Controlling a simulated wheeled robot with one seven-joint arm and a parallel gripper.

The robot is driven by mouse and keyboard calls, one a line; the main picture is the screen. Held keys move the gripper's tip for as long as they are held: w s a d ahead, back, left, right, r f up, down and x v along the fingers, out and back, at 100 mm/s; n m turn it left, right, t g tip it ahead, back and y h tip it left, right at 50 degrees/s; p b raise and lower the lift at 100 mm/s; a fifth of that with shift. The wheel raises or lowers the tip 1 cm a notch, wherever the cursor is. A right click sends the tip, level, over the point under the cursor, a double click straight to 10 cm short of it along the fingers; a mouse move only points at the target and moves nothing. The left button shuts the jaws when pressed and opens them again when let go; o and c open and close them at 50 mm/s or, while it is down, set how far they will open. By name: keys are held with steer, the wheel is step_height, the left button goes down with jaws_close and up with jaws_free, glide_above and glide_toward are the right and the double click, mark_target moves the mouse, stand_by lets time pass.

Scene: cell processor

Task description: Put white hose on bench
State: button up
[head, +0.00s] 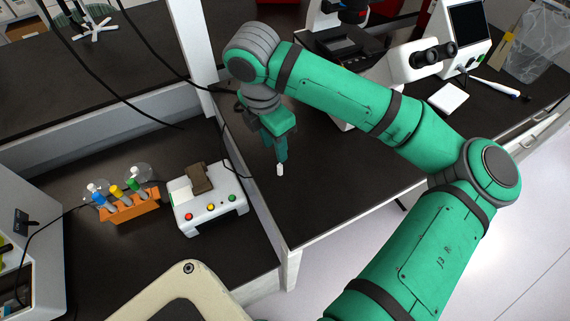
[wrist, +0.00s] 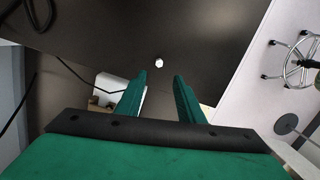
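A small white piece, seemingly the white hose (head: 279,170), shows just below my fingertips in the head view, over the dark bench top (head: 335,195). In the wrist view the white hose (wrist: 159,62) looks small and round, just beyond the gap between the fingers and apart from both. The frames do not clearly show whether it rests on the bench. My gripper (head: 281,158) points down over the bench. In the wrist view my gripper (wrist: 160,77) is open, with empty space between its two green fingers.
A white device with coloured buttons (head: 210,205) and an orange rack of capped tubes (head: 130,207) stand left. A microscope (head: 412,60) stands behind my arm. A white post (head: 193,40) rises behind the bench. Bench around the hose is clear.

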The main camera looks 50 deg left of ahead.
mark_target(280, 165)
steer(key=f, duration=0.3)
steer(key=w+f, duration=0.1)
steer(key=f, duration=0.6)
steer(key=shift+w+f, duration=0.15)
steer(key=shift+w, duration=0.15)
jaws_close()
